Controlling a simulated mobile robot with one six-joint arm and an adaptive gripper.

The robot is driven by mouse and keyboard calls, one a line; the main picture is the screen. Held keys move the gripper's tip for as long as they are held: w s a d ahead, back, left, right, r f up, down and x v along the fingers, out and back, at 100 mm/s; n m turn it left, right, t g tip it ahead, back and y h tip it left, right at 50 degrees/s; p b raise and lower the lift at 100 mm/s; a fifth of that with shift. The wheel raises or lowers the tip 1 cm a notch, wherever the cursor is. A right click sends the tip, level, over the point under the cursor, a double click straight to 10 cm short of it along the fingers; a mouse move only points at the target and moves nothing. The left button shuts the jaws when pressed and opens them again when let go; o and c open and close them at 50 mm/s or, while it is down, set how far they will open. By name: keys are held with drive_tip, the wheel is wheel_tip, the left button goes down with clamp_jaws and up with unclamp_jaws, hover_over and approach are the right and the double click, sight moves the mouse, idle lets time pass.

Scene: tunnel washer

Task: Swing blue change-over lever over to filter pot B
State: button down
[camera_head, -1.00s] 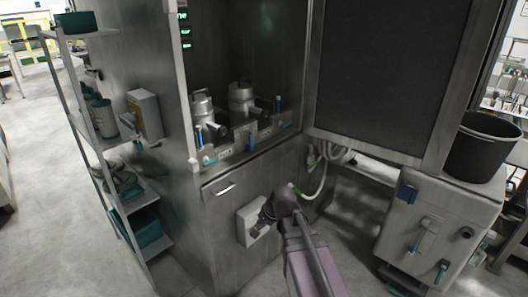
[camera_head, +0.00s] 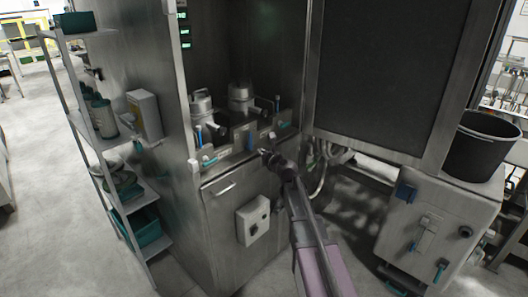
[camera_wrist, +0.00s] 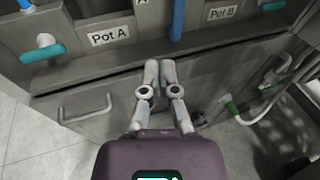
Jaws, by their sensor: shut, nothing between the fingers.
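The blue change-over lever (camera_head: 249,141) stands about upright on the front panel, between the two filter pots. In the wrist view its lower part (camera_wrist: 176,20) shows between the Pot A label (camera_wrist: 108,36) and the Pot B label (camera_wrist: 220,13); its top is cut off. Left filter pot (camera_head: 202,107) and right filter pot (camera_head: 241,97) sit in the recess behind the panel. My gripper (camera_wrist: 160,66) is shut and empty, below the lever and apart from it. In the head view my gripper (camera_head: 264,152) is just right of the lever.
Teal-handled valves sit at the left (camera_wrist: 43,52) and right (camera_wrist: 272,5) of the panel. A drawer handle (camera_wrist: 85,108) sticks out below. Hoses (camera_wrist: 270,95) hang at the right.

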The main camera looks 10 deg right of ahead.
sight(249, 141)
drive_tip(key=shift+w+d+r+m, duration=0.1)
drive_tip(key=shift+w+d+m, duration=0.1)
drive_tip(key=shift+m, duration=0.2)
drive_tip(key=shift+w, duration=0.1)
drive_tip(key=shift+b+x, duration=1.05)
drive_tip(key=shift+x, duration=5.85)
drive_tip(key=shift+d, duration=0.1)
